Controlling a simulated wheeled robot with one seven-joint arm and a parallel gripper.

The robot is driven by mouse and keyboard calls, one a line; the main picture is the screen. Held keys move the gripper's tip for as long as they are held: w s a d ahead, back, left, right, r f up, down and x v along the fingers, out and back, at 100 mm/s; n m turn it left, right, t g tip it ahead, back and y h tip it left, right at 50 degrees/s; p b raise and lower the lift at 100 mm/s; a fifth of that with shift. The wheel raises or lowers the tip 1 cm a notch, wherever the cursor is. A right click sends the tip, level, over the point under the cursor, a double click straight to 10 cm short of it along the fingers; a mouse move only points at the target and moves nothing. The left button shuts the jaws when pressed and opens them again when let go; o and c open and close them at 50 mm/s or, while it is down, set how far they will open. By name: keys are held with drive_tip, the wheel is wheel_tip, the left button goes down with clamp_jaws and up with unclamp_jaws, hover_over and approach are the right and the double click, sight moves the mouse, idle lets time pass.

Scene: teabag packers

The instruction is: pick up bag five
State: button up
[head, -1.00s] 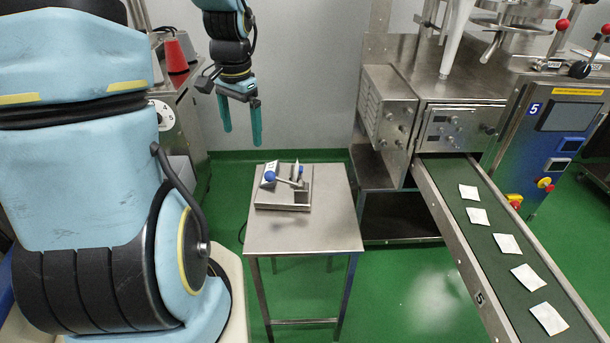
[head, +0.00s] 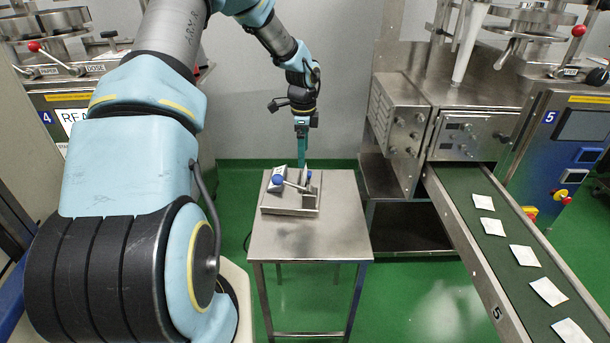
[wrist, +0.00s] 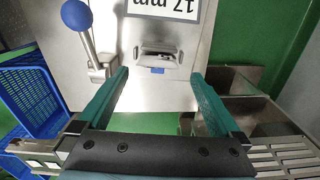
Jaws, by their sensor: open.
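Several white bags lie apart in a line on the green conveyor belt (head: 505,265) marked 5. The farthest bag (head: 482,201) is near the machine and the nearest (head: 570,331) is cut by the frame's edge. No number shows on any bag, so I cannot tell which is bag five. My gripper (head: 302,158) points down over the back of the small steel table, left of the belt and away from these bags. In the wrist view its two teal fingers (wrist: 159,76) are spread, with nothing held between them.
The steel table (head: 335,215) carries a metal device (head: 290,210) with a blue-ball lever, close to my fingertips. The wrist view shows a blue-ball lever (wrist: 77,15), a slotted metal plate and blue crates (wrist: 30,95). A machine (head: 565,125) marked 5 stands beside the belt.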

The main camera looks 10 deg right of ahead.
sight(305, 169)
drive_tip(key=shift+s+d+f+p, duration=0.15)
drive_tip(key=shift+f+p, duration=0.45)
drive_tip(key=shift+f, duration=1.05)
drive_tip(key=shift+s+d+f+p, duration=0.1)
drive_tip(key=shift+f+p, duration=0.45)
drive_tip(key=shift+f, duration=1.05)
drive_tip(key=c, duration=1.3)
